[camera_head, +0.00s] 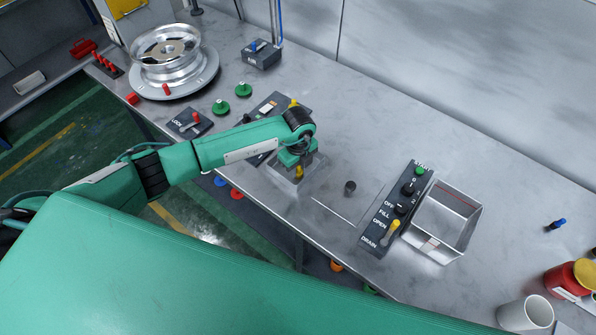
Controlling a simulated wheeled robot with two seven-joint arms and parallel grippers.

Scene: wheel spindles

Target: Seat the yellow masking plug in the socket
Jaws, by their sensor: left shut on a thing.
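The yellow masking plug (299,172) shows just below my left gripper (298,163), which is shut on it and points down. My right gripper is out of view.
A control panel (378,235) with knobs and a yellow lever stands to the right, beside an open metal bin (443,222). A wheel rim (165,53) stands at the upper left. Green knobbed pieces (243,89) lie behind my left arm. The bench's upper middle is clear.

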